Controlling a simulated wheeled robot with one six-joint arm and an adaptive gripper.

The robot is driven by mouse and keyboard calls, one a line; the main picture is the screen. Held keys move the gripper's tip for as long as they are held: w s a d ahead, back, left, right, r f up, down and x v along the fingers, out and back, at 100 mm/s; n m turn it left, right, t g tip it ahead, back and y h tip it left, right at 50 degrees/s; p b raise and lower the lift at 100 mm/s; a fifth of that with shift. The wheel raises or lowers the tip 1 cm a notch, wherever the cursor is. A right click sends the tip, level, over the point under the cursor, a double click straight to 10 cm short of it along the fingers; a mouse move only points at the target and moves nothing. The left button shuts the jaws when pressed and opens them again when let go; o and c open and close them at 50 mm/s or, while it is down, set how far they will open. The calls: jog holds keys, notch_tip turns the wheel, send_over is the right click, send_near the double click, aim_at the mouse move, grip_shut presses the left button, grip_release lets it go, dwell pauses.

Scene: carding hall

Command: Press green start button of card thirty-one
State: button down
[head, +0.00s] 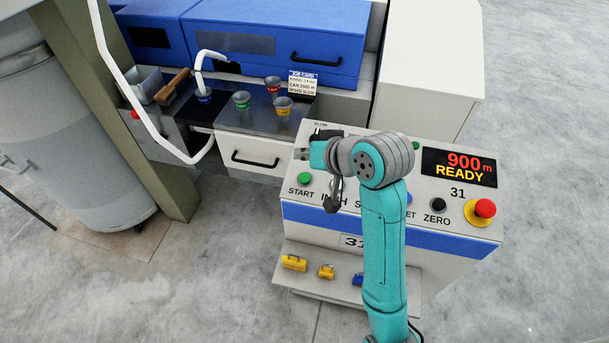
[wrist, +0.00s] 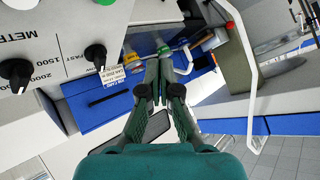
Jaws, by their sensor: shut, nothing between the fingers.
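In the head view the green start button (head: 305,178) sits at the left of the console panel (head: 436,193) marked 31, above the word START. The end of my arm is over the panel, just right of and behind the button, and covers part of the panel; my fingers are hard to make out there. A round green thing (wrist: 105,2), cut off at the top edge, may be the start button. I see no contact with the button.
The display (head: 459,169) reads 900 m READY. A black ZERO button (head: 437,205) and a red mushroom button (head: 484,209) are at the panel's right. A white pipe (head: 134,82) curves at left. Padlocks (head: 293,262) sit below on a ledge.

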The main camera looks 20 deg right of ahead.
aim_at(306, 180)
jog(key=shift+w+d+f, duration=0.2)
jog(key=shift+w+f, duration=0.1)
jog(key=shift+f, duration=1.1)
jog(key=shift+w+d+f, duration=0.2)
jog(key=shift+w+f, duration=0.05)
jog(key=shift+f, duration=1.2)
jog(key=shift+w+d+f, duration=0.2)
jog(key=shift+w+f, duration=0.1)
jog(key=shift+f, duration=1.1)
jog(key=shift+f, duration=0.15)
jog(key=shift+w+d+f, duration=0.1)
jog(key=shift+f, duration=0.15)
jog(key=shift+w+f, duration=0.1)
jog(key=shift+f, duration=0.4)
jog(key=shift+r, duration=0.1)
jog(key=shift+s+r, duration=0.2)
jog(key=shift+r, duration=0.6)
jog(key=shift+r, duration=0.1)
jog(key=shift+s+a+r, duration=0.15)
jog(key=shift+r, duration=0.65)
jog(key=shift+s+a+r, duration=0.15)
jog(key=shift+s+r, duration=0.05)
jog(key=shift+r, duration=0.55)
jog(key=shift+s+a+r, duration=0.15)
jog(key=shift+r, duration=0.65)
